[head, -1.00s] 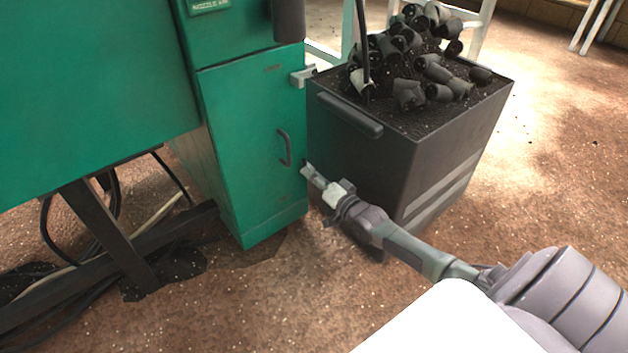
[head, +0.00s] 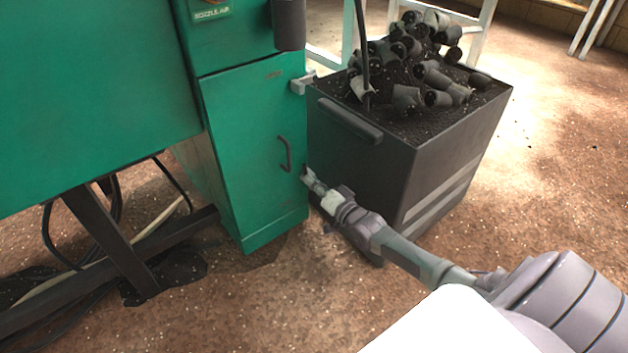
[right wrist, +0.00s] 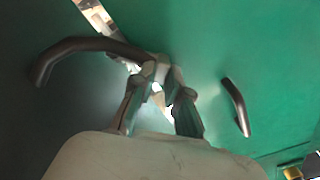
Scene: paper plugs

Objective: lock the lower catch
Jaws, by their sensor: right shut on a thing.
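The green cabinet (head: 250,130) stands left of centre, its door closed as far as I can see. An upper catch (head: 303,84), a pale metal lever, sticks out from the door's right edge near the top. The lower catch (head: 305,170) is at the same edge, lower down, and is mostly hidden by my right gripper (head: 308,177). That gripper is shut on the lower catch. In the right wrist view my fingers (right wrist: 160,85) close around a small pale piece, between two dark bar handles. My left gripper is not in view.
A dark bin (head: 365,160) full of black and grey pieces stands close to the right of the cabinet and my gripper. The door has a dark handle (head: 285,154). Cables and a dark frame (head: 110,235) lie at lower left. Floor is clear in front.

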